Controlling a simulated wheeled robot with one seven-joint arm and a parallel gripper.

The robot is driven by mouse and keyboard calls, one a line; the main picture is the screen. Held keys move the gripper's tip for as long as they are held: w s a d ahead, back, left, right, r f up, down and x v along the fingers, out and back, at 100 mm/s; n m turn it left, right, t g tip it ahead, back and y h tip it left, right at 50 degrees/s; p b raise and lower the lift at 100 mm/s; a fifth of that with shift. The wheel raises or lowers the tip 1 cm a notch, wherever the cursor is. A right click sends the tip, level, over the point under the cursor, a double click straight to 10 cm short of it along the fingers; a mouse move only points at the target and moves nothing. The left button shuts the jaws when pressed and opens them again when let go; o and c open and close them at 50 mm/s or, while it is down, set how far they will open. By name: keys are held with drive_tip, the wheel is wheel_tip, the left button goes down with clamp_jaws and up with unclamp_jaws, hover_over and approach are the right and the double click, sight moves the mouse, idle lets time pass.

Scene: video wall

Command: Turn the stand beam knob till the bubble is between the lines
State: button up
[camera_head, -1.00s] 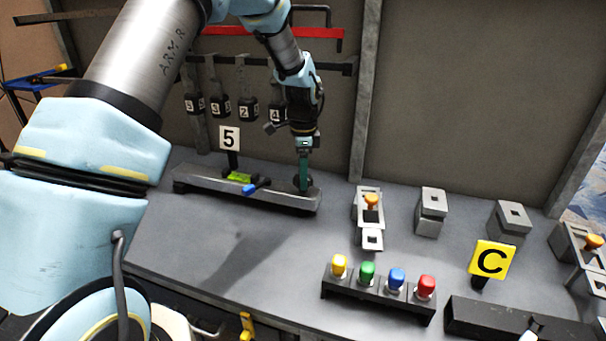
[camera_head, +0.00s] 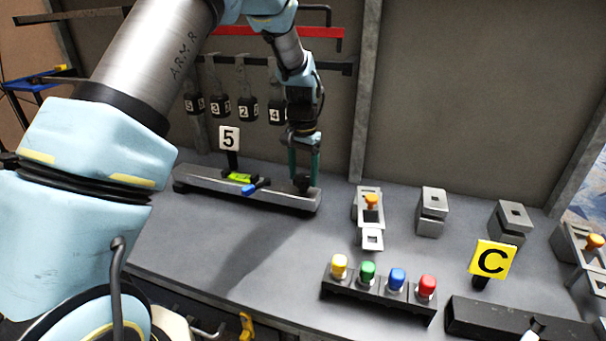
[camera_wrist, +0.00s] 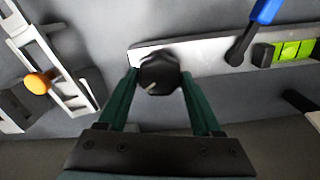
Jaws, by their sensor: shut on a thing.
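The stand beam (camera_head: 215,189) is a long grey bar on the bench under a sign with a 5. Its black knob (camera_wrist: 159,74) sits at the beam's right end in the head view and has a pale pointer mark. My gripper (camera_wrist: 160,82) points down at the knob, with its green fingers shut on the knob's two sides. It also shows in the head view (camera_head: 304,178). The yellow-green level vial (camera_wrist: 292,51) lies on the beam; the bubble is too small to tell against its lines. A blue-handled lever (camera_wrist: 256,25) stands between vial and knob.
Right of the beam stand a latch block with an orange knob (camera_head: 371,200) and grey blocks (camera_head: 431,212). In front is a row of yellow, green, blue and red buttons (camera_head: 380,290). A yellow C sign (camera_head: 491,259) stands further right. The bench before the beam is clear.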

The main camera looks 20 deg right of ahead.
sight(303, 177)
drive_tip(key=n, duration=0.6)
drive_tip(key=shift+r+n+p, duration=0.2)
drive_tip(key=shift+n+p, duration=0.1)
drive_tip(key=n, duration=0.5)
drive_tip(key=shift+w+p, duration=0.1)
drive_tip(key=shift+p, duration=0.3)
drive_tip(key=shift+n, duration=0.3)
drive_tip(key=o, duration=1.4)
drive_tip(key=shift+f, duration=0.1)
drive_tip(key=shift+c, duration=0.2)
wheel_tip(303, 177, up, 11)
drive_tip(key=b, duration=0.2)
drive_tip(key=shift+f, duration=0.1)
